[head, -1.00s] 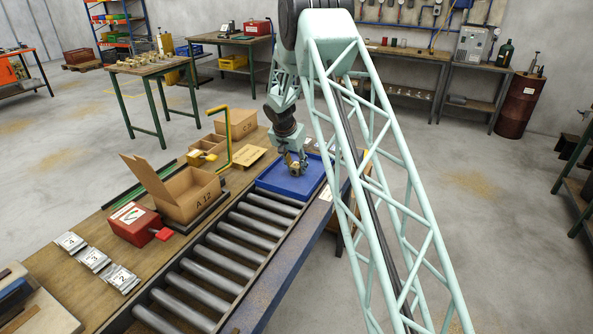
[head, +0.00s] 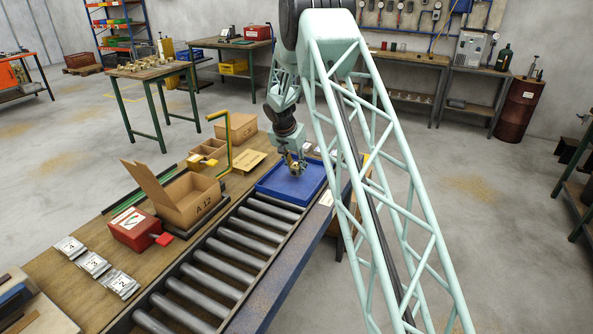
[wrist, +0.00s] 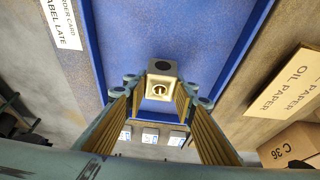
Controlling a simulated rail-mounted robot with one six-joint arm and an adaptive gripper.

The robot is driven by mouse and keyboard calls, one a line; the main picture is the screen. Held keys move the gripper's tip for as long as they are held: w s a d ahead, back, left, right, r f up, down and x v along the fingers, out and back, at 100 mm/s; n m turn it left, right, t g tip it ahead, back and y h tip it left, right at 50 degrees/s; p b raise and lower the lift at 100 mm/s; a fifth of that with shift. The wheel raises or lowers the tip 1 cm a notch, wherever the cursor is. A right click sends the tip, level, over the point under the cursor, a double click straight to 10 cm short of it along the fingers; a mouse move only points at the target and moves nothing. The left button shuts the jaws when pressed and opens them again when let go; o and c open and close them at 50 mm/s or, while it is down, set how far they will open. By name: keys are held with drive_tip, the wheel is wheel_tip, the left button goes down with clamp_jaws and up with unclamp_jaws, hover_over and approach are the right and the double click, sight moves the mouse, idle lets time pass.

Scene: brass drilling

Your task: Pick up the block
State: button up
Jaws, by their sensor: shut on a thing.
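The brass block (wrist: 161,84) has a round hole in its face and a dark round opening on top. In the wrist view it sits between the two fingertips of my gripper (wrist: 158,104), which is shut on it. In the head view my gripper (head: 294,170) is over the blue tray (head: 272,190), with the block small and partly hidden by the fingers. Whether the block touches the tray floor is hard to tell. The blue tray also fills the middle of the wrist view (wrist: 205,40).
A roller conveyor (head: 225,255) runs from the tray toward the front. Open carton A12 (head: 185,200), a red box (head: 133,230) and a yellow-green post (head: 229,145) stand left on the bench. An oil paper box (wrist: 292,82) lies beside the tray.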

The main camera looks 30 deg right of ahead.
drive_tip(key=shift+r, duration=0.75)
drive_tip(key=shift+s+a, duration=0.5)
drive_tip(key=shift+s, duration=0.4)
drive_tip(key=s+a, duration=0.2)
drive_tip(key=s, duration=0.2)
drive_tip(key=s+a+r, duration=0.1)
drive_tip(key=s+a, duration=0.1)
drive_tip(key=s, duration=0.2)
drive_tip(key=s+a, duration=0.3)
drive_tip(key=s, duration=0.1)
drive_tip(key=shift+r+b, duration=0.15)
drive_tip(key=shift+b, duration=0.15)
